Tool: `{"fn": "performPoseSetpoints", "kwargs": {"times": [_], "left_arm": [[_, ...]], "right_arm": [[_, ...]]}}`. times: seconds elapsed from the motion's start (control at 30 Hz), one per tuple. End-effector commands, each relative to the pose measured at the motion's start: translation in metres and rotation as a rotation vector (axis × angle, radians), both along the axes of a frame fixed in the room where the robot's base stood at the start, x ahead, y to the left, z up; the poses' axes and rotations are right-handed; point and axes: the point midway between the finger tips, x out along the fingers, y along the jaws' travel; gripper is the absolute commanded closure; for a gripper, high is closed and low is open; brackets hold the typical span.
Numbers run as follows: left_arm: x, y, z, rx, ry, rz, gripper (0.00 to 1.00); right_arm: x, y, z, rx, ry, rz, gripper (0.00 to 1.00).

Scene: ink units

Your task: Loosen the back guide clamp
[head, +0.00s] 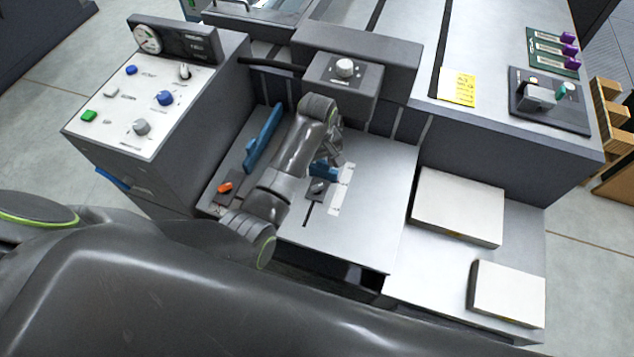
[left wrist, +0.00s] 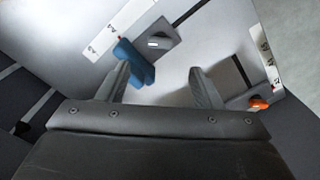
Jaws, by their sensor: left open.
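A grey clamp lever (head: 318,187) on a dark base sits by the small blue guide (head: 325,171) on the pale feed table (head: 370,200). In the left wrist view the lever (left wrist: 160,41) lies beyond the fingertips, with the blue guide (left wrist: 134,63) close to the left finger. An orange clamp lever (head: 224,187) is near the table's left side and also shows in the left wrist view (left wrist: 258,103). My left gripper (left wrist: 162,78) is open with nothing between its fingers. In the head view its arm partly hides it. My right gripper is out of view.
A long blue side guide (head: 263,139) stands left of my left arm. A control panel (head: 135,95) is at the left, and a housing with a knob (head: 345,68) rises behind. Two paper stacks (head: 459,205) (head: 508,291) lie at the right.

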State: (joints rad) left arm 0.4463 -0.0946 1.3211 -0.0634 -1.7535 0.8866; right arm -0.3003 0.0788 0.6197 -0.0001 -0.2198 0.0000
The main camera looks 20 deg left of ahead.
Motion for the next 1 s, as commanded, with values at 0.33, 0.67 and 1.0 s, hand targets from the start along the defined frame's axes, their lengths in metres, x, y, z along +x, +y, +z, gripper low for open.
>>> {"fn": "performPoseSetpoints", "kwargs": {"times": [0.33,0.67,1.0], "left_arm": [[-0.001,0.001,-0.069,0.001,0.002,0.0,0.41],[0.0,0.0,-0.096,-0.001,-0.001,0.0,0.41],[0.0,0.001,-0.097,0.0,0.0,0.0,0.47]], "right_arm": [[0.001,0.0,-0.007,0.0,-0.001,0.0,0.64],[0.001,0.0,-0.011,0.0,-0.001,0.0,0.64],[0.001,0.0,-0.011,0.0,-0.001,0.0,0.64]]}}
